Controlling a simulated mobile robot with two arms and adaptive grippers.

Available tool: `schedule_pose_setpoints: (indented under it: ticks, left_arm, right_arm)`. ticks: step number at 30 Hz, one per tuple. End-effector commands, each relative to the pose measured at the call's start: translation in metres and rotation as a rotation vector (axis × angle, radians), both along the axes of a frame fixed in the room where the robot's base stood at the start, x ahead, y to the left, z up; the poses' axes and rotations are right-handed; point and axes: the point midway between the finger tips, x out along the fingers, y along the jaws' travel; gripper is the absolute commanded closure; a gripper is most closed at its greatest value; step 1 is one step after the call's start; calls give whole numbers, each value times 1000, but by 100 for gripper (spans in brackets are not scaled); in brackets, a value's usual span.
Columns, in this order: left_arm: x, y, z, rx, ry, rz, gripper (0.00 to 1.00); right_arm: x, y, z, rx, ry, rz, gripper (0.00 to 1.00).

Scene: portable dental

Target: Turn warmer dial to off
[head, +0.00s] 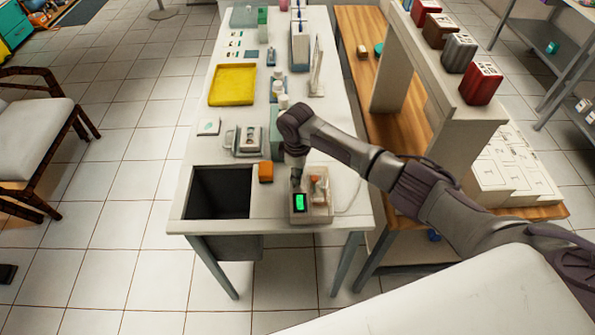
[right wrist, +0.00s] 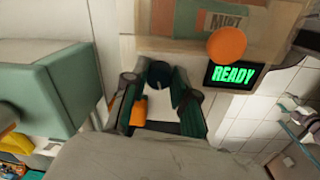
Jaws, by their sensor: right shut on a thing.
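The warmer (head: 322,214) is a small pale box near the front end of the white table, with a lit green screen. In the right wrist view the screen (right wrist: 234,76) reads READY, and a round orange part (right wrist: 227,45) sits above it. My right gripper (head: 297,181) reaches down onto the warmer, behind the screen. In the right wrist view its fingers (right wrist: 160,84) are closed around a dark round dial (right wrist: 160,72) on the warmer's front. The dial's pointer position is not clear. My left gripper is not in view.
An orange block (head: 265,172) and a dark open bin (head: 220,192) are left of the warmer. A yellow tray (head: 233,84) lies farther back, with bottles and boxes on its right. A wooden bench with a raised shelf (head: 425,75) stands at the right.

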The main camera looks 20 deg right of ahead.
Motion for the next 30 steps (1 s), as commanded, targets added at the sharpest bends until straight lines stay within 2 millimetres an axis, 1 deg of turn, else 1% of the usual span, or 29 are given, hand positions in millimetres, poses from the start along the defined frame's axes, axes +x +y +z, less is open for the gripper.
schedule_pose_setpoints:
  ticks: [7,18,24,30]
  left_arm:
    - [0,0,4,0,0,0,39]
    - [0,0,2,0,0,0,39]
    - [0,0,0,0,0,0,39]
    - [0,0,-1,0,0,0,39]
  right_arm:
    - [0,-1,0,1,0,231,100]
    - [1,-1,0,2,-1,560,100]
    - [1,-1,0,1,-1,691,100]
    - [1,-1,0,2,-2,773,100]
